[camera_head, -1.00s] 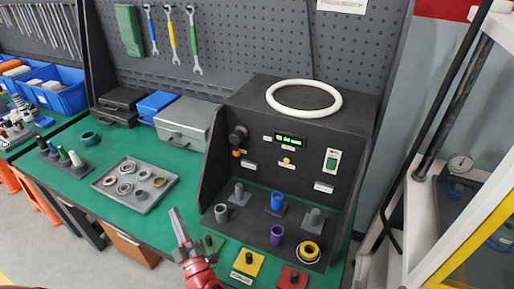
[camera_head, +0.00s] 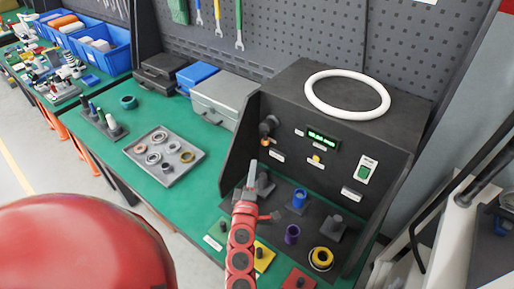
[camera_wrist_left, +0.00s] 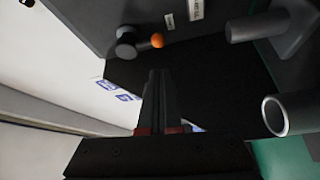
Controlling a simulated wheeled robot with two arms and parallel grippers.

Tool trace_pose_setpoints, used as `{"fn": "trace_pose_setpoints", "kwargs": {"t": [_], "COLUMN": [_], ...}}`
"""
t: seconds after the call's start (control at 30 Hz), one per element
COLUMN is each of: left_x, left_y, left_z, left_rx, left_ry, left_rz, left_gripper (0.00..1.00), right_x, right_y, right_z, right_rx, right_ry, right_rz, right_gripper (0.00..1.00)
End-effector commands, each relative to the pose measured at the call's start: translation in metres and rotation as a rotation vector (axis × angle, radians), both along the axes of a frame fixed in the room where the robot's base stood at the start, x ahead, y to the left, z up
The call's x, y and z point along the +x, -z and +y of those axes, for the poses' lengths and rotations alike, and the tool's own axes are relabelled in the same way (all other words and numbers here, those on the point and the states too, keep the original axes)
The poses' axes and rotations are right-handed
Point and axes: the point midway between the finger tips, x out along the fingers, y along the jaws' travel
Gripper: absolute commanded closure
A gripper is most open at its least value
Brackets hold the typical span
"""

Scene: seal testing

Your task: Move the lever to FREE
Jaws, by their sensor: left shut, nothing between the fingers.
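The lever (camera_head: 267,128) is a dark hub with an orange knob at the left of the black test machine's front panel. In the left wrist view the hub (camera_wrist_left: 125,44) and its orange ball (camera_wrist_left: 157,40) show beyond the fingertips, the ball to the right of the hub. My left gripper (camera_head: 252,167) is shut and empty, pointing up toward the panel just below the lever. Its closed fingers (camera_wrist_left: 160,74) show a gap to the ball in the left wrist view. Small labels by the lever are unreadable. My right gripper is not in view.
The test machine (camera_head: 290,95) carries a white ring (camera_head: 347,95), a green display (camera_head: 323,138) and a switch (camera_head: 366,170). Grey, blue and purple posts stand on its black base, near my left arm. A tray of rings (camera_head: 190,179) lies to the left on the green bench.

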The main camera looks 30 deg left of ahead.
Motion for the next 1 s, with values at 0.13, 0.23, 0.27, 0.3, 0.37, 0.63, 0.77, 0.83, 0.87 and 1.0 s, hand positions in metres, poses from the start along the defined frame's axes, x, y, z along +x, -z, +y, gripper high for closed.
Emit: {"fn": "trace_pose_setpoints", "kwargs": {"t": [0.13, 0.23, 0.27, 0.3, 0.37, 0.63, 0.77, 0.83, 0.87, 1.0], "left_x": [0.014, 0.031, 0.036, 0.043, 0.054, 0.085, 0.09, 0.09, 0.091, 0.09], "left_y": [-0.006, -0.008, -0.009, -0.01, -0.01, -0.011, -0.011, -0.011, -0.011, -0.01], "left_z": [0.007, 0.013, 0.016, 0.02, 0.023, 0.035, 0.037, 0.038, 0.038, 0.037], "left_rx": [0.002, 0.002, 0.002, 0.002, 0.004, 0.002, 0.001, 0.001, 0.001, 0.001], "left_ry": [-0.003, -0.003, -0.003, -0.005, -0.002, -0.002, -0.004, -0.004, -0.004, -0.003], "left_rz": [-0.004, -0.002, -0.002, -0.004, -0.002, -0.001, -0.001, -0.001, -0.001, 0.0], "left_gripper": [1.0, 1.0, 1.0, 1.0, 1.0, 1.0, 1.0, 1.0, 1.0, 1.0], "right_x": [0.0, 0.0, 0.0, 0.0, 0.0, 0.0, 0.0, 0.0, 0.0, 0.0], "right_y": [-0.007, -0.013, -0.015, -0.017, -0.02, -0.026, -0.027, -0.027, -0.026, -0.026], "right_z": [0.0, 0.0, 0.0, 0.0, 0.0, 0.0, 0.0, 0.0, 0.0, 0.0], "right_rx": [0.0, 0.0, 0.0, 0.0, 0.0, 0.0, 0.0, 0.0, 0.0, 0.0], "right_ry": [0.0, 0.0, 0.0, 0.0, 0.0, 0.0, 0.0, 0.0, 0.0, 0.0], "right_rz": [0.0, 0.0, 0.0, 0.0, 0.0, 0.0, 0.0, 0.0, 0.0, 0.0], "right_gripper": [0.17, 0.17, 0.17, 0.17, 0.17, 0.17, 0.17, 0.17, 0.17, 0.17]}}
